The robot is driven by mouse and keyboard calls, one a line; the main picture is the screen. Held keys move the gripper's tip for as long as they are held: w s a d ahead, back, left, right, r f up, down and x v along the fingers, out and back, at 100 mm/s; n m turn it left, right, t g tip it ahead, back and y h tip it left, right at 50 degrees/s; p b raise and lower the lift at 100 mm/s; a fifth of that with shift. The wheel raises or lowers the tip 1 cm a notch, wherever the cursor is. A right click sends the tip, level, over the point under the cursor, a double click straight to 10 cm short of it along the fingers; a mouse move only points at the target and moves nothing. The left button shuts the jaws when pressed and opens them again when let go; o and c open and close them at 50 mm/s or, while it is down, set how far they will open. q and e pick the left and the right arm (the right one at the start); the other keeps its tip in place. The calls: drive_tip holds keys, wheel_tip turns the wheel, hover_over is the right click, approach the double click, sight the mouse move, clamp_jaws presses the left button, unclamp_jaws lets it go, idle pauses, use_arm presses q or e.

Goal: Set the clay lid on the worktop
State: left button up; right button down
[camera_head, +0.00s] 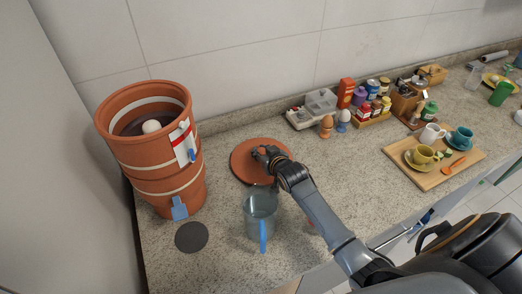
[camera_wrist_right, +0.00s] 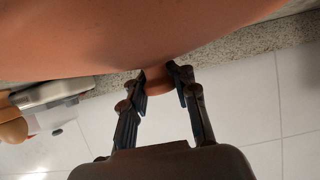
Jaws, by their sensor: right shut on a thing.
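The clay lid (camera_head: 243,166), a flat reddish-brown disc, is over the worktop (camera_head: 215,262) right of the tall clay pot. I cannot tell whether it touches the worktop. My right gripper (camera_head: 264,154) is above the lid's middle, its fingers shut on the lid's knob. In the right wrist view the lid (camera_wrist_right: 150,35) fills the top, and the knob (camera_wrist_right: 158,84) sits between the fingertips (camera_wrist_right: 163,80). The gripper hides part of the lid in the head view. My left gripper is not in view.
The banded clay pot (camera_head: 160,158) stands open at the left, a pale round thing inside. A clear jug (camera_head: 260,207) with a blue handle stands just in front of the lid. A dark round mat (camera_head: 191,237) lies nearby. Spice jars (camera_head: 372,105) and a wooden tray (camera_head: 435,180) are rightward.

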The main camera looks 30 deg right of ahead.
drive_tip(key=shift+f, duration=0.1)
drive_tip(key=c, duration=1.3)
unclamp_jaws()
drive_tip(key=shift+c, duration=0.2)
drive_tip(key=o, duration=0.3)
drive_tip(key=b+v, duration=0.1)
drive_tip(key=v, duration=1.1)
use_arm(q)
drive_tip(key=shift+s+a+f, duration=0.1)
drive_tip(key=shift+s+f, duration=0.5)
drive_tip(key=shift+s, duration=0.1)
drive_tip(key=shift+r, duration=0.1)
use_arm(e)
drive_tip(key=shift+r, duration=0.25)
